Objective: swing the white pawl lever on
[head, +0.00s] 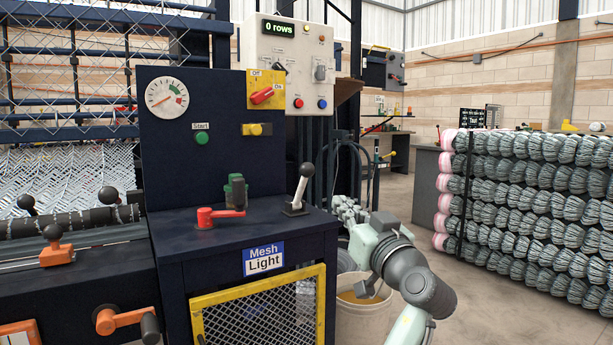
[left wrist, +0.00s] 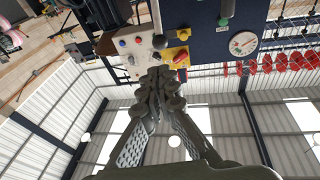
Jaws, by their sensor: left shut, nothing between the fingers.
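A lever with a pale shaft and a dark round knob (head: 299,190) stands on the black machine's console top. It leans slightly right and looks like the white pawl lever. A dark knob (left wrist: 159,42) also shows just beyond my fingertips in the left wrist view; I cannot tell for certain that it is the same lever. My left gripper (left wrist: 159,80) is shut and empty there, its fingers overlapping the control box in the picture. My right gripper is not seen.
A red crank (head: 220,215) and a green handle (head: 238,190) stand left of the lever. Behind are a gauge panel (head: 165,140) and a control box (head: 290,45) reading 0 rows. A bucket (head: 358,318) stands right of the yellow mesh guard (head: 262,272). Mesh rolls (head: 525,180) are stacked at right.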

